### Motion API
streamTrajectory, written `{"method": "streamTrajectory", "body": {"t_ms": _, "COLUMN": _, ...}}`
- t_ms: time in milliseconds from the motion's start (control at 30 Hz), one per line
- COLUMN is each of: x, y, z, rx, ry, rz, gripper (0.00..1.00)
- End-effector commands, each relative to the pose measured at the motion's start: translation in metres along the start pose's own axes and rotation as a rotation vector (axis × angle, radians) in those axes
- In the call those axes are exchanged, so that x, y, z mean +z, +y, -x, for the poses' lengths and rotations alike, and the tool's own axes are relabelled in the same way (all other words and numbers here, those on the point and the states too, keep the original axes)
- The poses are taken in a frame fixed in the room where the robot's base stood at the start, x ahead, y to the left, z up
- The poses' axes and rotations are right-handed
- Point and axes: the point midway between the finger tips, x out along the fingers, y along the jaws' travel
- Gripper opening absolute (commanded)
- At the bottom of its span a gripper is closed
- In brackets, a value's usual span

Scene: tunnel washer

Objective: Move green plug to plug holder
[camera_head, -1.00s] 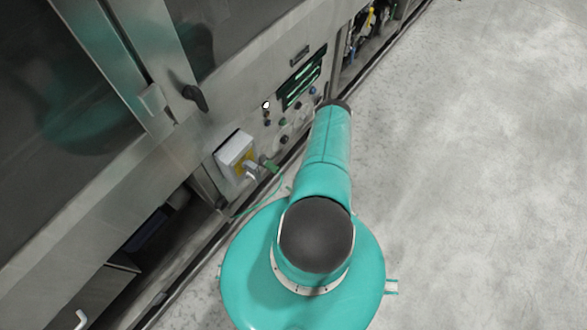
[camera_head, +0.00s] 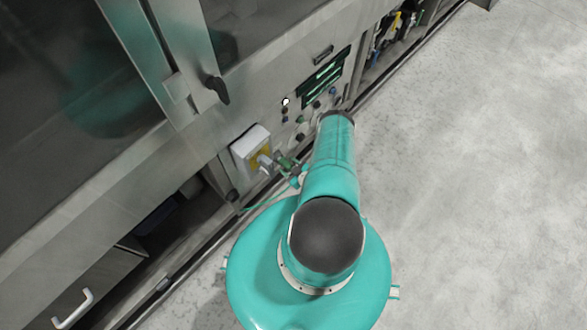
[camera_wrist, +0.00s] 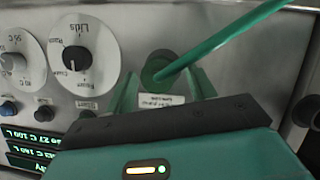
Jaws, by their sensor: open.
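The green plug (camera_wrist: 160,72) shows as a round green end with a green cable running up to the right in the wrist view. A white label (camera_wrist: 162,100) sits just below it. My gripper (camera_wrist: 165,88) is open, with a green finger on each side of the plug; I cannot tell whether they touch it. In the head view the green plug (camera_head: 287,164) is beside a white box with a yellow plate (camera_head: 250,147) on the machine's lower front. My arm partly hides that area. I cannot make out which part is the plug holder.
The metal panel carries a dial marked Lids (camera_wrist: 83,53), several buttons and a lit green display (camera_wrist: 32,147). A black door handle (camera_head: 217,90) sticks out above the white box. An open recess lies low at left. The grey floor at right is clear.

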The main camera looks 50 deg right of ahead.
Motion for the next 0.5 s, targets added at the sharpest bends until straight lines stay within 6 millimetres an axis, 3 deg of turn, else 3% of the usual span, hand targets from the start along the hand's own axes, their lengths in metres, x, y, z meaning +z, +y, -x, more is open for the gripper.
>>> {"method": "streamTrajectory", "body": {"t_ms": 267, "x": -0.0003, "y": -0.0001, "z": -0.0019, "rx": 0.000, "ry": 0.000, "rz": 0.000, "gripper": 0.53}}
{"method": "streamTrajectory", "body": {"t_ms": 500, "x": -0.0004, "y": -0.0001, "z": -0.0017, "rx": 0.000, "ry": 0.001, "rz": 0.000, "gripper": 0.06}}
